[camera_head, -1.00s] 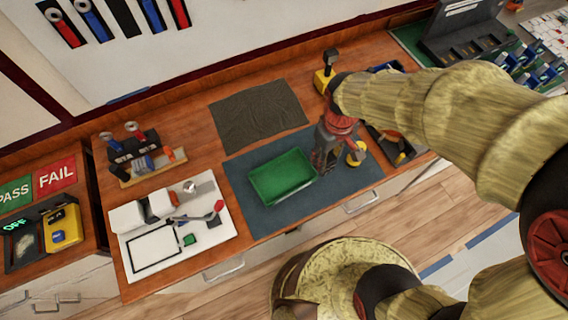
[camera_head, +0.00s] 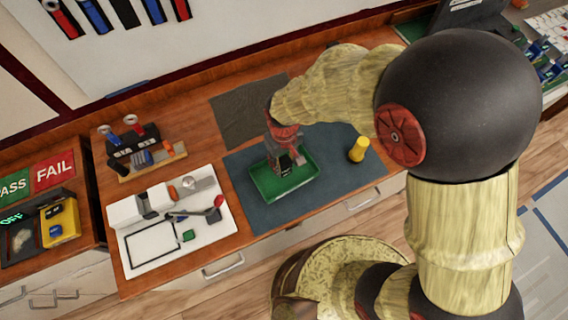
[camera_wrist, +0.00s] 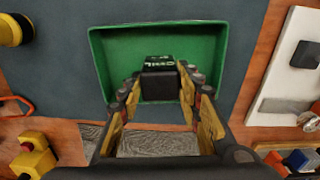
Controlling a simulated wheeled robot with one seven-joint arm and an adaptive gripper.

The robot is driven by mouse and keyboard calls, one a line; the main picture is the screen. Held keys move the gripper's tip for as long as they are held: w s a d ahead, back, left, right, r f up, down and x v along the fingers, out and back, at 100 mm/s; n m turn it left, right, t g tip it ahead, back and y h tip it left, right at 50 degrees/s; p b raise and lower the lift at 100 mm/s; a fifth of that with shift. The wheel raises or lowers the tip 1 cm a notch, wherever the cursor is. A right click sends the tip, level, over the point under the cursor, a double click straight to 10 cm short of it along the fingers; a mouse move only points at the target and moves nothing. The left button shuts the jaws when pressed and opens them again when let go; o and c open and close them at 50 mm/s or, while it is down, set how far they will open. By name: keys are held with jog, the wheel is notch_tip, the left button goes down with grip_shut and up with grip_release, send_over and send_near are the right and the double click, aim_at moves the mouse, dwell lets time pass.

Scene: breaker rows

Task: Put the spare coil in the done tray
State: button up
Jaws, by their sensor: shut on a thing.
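The spare coil is a small black block (camera_wrist: 159,78) with white lettering, in the wrist view. My gripper (camera_wrist: 160,92) is shut on it, with one finger on each side. The green tray (camera_wrist: 106,68), which I take as the done tray, is a shallow rectangular tray under the coil. In the head view the tray (camera_head: 262,188) lies on the blue-grey mat, and my gripper (camera_head: 287,163) is over its upper part. The coil appears within the tray's outline; I cannot tell whether it touches the floor. My gripper hides part of the tray.
A yellow cylinder (camera_head: 358,149) stands on the mat (camera_head: 330,165) right of the tray. A white fixture board (camera_head: 215,233) lies to the left. A dark cloth (camera_head: 232,118) lies behind, partly hidden by my arm. A wooden rack (camera_head: 137,160) stands at the back left.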

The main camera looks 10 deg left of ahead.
jog(key=shift+f, duration=0.85)
jog(key=shift+f, duration=0.2)
jog(key=o, duration=1.3)
jog(key=shift+o, duration=0.2)
jog(key=shift+r, duration=0.15)
